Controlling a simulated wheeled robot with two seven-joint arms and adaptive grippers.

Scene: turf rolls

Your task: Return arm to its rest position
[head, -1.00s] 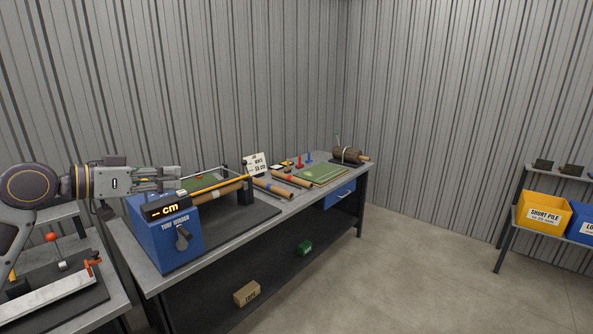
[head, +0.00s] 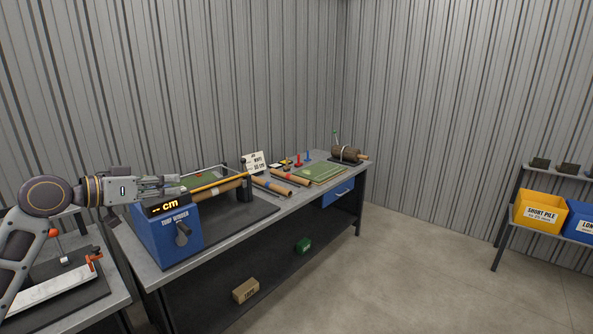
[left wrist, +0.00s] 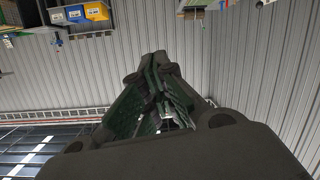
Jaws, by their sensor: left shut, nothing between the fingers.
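My left arm comes in from the left in the head view. My left gripper (head: 180,184) is shut and empty, and points right. It appears above and behind the display of the blue turf winder (head: 168,238). Whether it touches the winder cannot be told. In the left wrist view the left gripper's fingers (left wrist: 160,60) are closed together with no object between them. My right gripper is not in view.
The workbench (head: 262,215) holds cardboard tubes (head: 290,177), a green turf piece (head: 318,173) and a rolled turf (head: 346,154). A side table (head: 118,290) stands at lower left. Bins, one a yellow bin (head: 540,211), sit on a shelf at right. The floor between is clear.

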